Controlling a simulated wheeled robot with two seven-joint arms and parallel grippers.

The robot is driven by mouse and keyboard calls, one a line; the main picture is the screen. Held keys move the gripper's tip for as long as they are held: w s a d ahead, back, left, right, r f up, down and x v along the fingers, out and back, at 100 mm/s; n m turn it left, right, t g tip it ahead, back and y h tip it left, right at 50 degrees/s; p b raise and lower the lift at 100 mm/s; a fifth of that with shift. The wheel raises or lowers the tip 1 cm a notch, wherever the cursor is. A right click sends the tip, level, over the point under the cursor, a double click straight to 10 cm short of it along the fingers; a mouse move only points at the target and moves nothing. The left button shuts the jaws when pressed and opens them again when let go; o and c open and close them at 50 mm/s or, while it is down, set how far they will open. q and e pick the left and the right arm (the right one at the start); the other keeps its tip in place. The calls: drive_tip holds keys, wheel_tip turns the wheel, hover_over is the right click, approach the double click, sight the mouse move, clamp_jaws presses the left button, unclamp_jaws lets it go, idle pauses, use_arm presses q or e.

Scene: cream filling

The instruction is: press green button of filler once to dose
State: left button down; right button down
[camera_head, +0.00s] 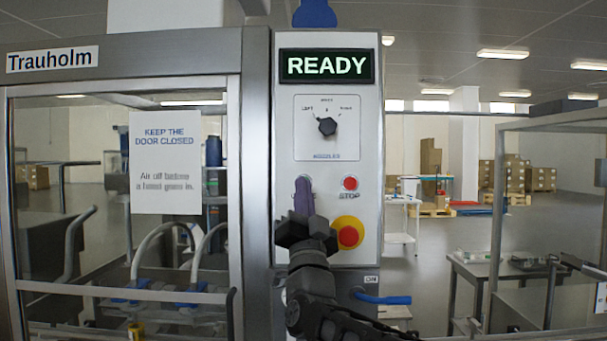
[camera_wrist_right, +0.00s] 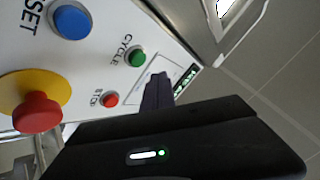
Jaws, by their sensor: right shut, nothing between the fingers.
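The filler's control panel (camera_head: 283,130) stands in front of me, and its display (camera_head: 327,67) reads READY. The green button (camera_wrist_right: 137,56), labelled CYCLE, shows uncovered in the right wrist view. In the head view my right gripper (camera_head: 303,192) is in front of that button and mostly hides it. My right gripper's fingers (camera_wrist_right: 157,88) are shut and empty, pointing at the panel beside the green button. I cannot tell whether the fingertips touch the panel. My left gripper is not in view.
A red STOP button (camera_head: 350,183) sits right of the gripper. A red emergency button on yellow (camera_head: 348,236) is below it. A blue RESET button (camera_wrist_right: 72,22) shows in the wrist view. A selector knob (camera_head: 327,126) is above. The glass door (camera_head: 70,220) is at the left.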

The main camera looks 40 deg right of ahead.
drive_tip(key=shift+w+d, duration=0.65)
drive_tip(key=shift+w, duration=0.2)
idle(1.1)
drive_tip(key=shift+w+f, duration=0.1)
drive_tip(key=shift+w+d, duration=0.25)
idle(0.4)
